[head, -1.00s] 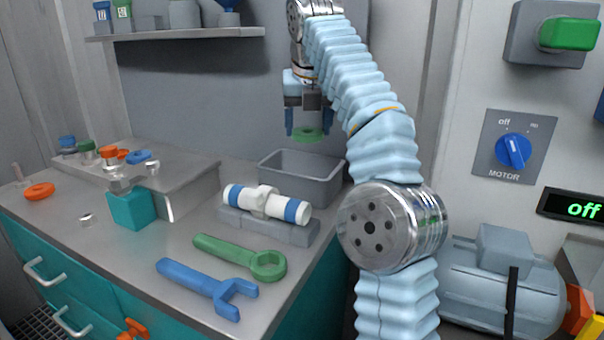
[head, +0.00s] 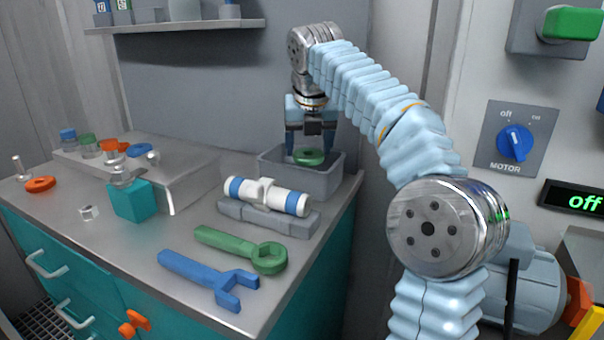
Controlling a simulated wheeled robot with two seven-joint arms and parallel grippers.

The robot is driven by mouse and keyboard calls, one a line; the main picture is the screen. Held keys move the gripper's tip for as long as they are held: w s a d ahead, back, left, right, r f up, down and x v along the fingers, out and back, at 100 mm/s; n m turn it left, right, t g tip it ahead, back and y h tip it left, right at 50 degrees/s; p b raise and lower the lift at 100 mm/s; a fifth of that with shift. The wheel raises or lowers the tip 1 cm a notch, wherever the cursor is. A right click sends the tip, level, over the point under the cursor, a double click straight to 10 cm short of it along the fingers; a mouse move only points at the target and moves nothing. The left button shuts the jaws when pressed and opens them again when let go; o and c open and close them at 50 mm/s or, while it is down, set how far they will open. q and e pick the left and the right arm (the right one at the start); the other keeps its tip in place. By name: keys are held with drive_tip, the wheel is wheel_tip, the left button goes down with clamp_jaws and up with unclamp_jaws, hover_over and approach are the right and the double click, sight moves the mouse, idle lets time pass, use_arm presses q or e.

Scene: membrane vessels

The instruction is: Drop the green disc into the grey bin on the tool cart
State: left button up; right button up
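The green disc (head: 309,157) is a flat ring held between the fingertips of my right gripper (head: 309,150). The gripper points down and is shut on the disc. The grey bin (head: 290,182) is an open rectangular box at the back right corner of the tool cart (head: 150,244). The disc and fingertips are at about the height of the bin's rim, over its opening. I cannot tell how deep they are inside it. My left gripper is not in view.
A white and blue vessel (head: 266,196) lies on a grey cradle in front of the bin. A green wrench (head: 240,249) and a blue wrench (head: 207,277) lie nearer. A teal block (head: 133,201) and an orange ring (head: 41,184) are at left. A shelf (head: 180,26) hangs above.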

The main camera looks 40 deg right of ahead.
drive_tip(key=o, duration=0.4)
drive_tip(key=v, duration=0.6)
drive_tip(key=shift+a+r, duration=0.15)
drive_tip(key=shift+r, duration=0.25)
drive_tip(key=shift+s+r, duration=0.25)
drive_tip(key=shift+r, duration=0.1)
